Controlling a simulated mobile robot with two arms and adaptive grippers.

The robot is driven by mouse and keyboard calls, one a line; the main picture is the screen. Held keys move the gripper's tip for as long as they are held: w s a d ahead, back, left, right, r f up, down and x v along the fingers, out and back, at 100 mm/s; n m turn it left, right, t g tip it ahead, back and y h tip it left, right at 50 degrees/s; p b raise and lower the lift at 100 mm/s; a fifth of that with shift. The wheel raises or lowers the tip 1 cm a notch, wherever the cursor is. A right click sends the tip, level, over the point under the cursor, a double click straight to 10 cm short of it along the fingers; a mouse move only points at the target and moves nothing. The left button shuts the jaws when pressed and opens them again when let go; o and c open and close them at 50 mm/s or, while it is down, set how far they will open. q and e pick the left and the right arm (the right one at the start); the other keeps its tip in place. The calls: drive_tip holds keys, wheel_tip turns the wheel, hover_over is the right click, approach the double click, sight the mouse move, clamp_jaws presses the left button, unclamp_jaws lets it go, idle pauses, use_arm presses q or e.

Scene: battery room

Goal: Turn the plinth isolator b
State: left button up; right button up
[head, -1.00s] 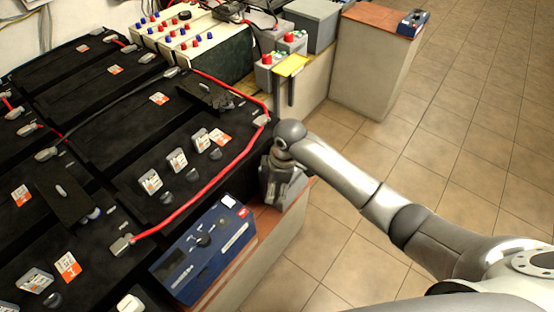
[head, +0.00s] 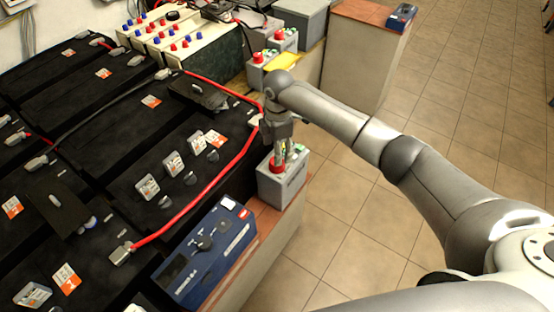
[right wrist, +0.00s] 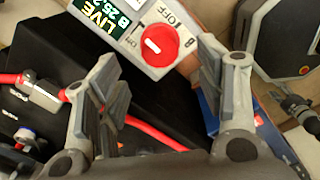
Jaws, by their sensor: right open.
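The plinth isolator b, a light grey box (head: 283,184) with a red knob, stands at the right end of the brown ledge. In the right wrist view its round red knob (right wrist: 159,45) carries a white bar lying diagonally. A dark display beside it reads LIVE, and the face bears a B and the word OFF. My right gripper (head: 280,158) points down just over the box, hiding part of its top in the head view. In the wrist view its fingers (right wrist: 158,70) are spread apart and empty, with the knob between and beyond them.
Black batteries (head: 120,150) with a red cable (head: 190,208) fill the left. Two similar grey boxes with red knobs (head: 257,72) stand farther back. Tiled floor (head: 350,235) is free on the right.

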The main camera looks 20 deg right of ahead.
wheel_tip(320, 180, down, 6)
drive_tip(key=shift+w+f, duration=0.1)
drive_tip(key=shift+f, duration=0.1)
drive_tip(key=shift+c, duration=0.4)
drive_tip(key=c, duration=1)
